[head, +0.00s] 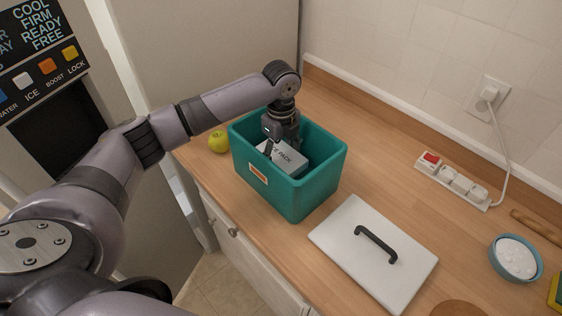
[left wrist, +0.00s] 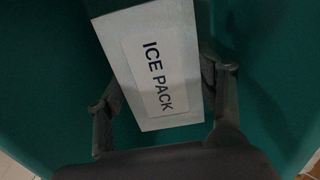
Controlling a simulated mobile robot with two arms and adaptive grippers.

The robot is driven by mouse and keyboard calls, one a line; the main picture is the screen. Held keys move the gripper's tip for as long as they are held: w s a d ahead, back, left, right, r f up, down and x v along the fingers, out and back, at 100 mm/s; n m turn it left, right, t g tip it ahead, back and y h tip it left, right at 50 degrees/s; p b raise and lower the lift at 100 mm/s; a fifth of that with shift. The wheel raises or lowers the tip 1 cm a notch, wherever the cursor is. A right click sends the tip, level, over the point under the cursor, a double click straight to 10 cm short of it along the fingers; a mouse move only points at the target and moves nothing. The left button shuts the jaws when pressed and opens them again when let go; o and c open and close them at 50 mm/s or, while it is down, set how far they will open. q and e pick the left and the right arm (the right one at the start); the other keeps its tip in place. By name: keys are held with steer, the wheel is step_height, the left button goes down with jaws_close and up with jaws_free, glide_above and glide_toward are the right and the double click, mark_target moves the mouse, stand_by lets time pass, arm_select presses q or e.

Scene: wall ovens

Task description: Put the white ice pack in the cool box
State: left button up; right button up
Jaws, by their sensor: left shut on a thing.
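The white ice pack (head: 284,156) is inside the teal cool box (head: 291,197), below its rim. My left gripper (head: 274,149) reaches down into the box from above and is shut on the ice pack. In the left wrist view the ice pack (left wrist: 152,68) sits tilted between the two fingers of the gripper (left wrist: 163,104), its "ICE PACK" label facing the camera. Teal walls of the box (left wrist: 52,95) surround it there. Whether the pack touches the box floor cannot be told. My right gripper is not in view.
The white lid (head: 345,246) with a black handle lies flat on the wooden counter in front of the box. A power strip (head: 453,181) and a blue bowl of white stuff (head: 515,258) are at the right.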

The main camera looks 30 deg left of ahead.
mark_target(281, 164)
arm_select(q)
step_height(281, 164, down, 4)
steer(key=shift+f+p, duration=0.1)
steer(key=shift+p, duration=0.3)
steer(key=shift+f, duration=0.2)
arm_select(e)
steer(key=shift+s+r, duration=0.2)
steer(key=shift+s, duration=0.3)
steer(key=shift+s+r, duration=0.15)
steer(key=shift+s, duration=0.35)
arm_select(q)
steer(key=shift+f, duration=0.15)
steer(key=o, duration=1.4)
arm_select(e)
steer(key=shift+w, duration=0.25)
